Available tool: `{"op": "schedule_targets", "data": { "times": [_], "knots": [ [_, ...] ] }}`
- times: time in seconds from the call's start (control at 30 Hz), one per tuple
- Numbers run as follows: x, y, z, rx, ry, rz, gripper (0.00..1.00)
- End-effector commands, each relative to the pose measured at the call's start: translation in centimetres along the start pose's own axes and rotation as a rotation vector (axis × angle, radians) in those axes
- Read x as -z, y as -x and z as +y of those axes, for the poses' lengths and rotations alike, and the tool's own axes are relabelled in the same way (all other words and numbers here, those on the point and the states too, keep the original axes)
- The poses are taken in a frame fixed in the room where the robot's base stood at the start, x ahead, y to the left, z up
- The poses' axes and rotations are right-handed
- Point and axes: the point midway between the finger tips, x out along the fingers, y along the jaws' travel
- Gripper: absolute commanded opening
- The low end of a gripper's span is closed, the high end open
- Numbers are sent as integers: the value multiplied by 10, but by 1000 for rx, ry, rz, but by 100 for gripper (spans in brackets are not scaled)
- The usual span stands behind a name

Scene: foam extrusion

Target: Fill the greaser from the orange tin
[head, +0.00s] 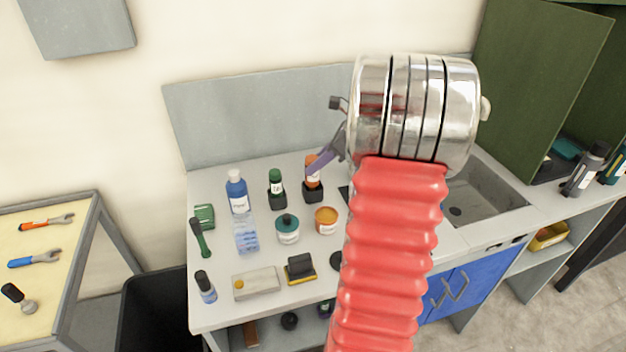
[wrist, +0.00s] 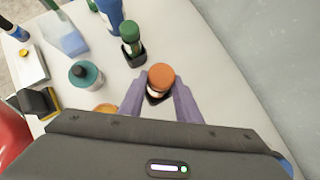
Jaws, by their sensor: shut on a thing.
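The orange-capped greaser (head: 313,178) stands upright in a small black holder (head: 313,194) on the counter. It also shows in the wrist view (wrist: 161,77) between my purple fingers. My gripper (wrist: 160,88) is shut on the greaser near its cap; in the head view the gripper (head: 322,161) reaches it from the upper right. The orange tin (head: 326,219) sits just in front of the greaser, with its orange top facing up. In the wrist view the orange tin (wrist: 105,108) is partly hidden by the gripper body.
A green-capped bottle (head: 276,188) in a similar holder stands left of the greaser. A teal tin (head: 287,229) stands left of the orange tin. A blue bottle (head: 237,192) is farther left. A sink (head: 480,190) lies to the right. My arm hides part of the counter.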

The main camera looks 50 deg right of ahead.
Motion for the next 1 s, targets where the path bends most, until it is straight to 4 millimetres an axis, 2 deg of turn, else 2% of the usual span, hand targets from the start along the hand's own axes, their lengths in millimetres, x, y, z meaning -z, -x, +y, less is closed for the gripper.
{"op": "schedule_targets", "data": {
  "times": [1.0],
  "knots": [
    [-36, 45, 0, 0, 0, 1, 9]
  ]
}}
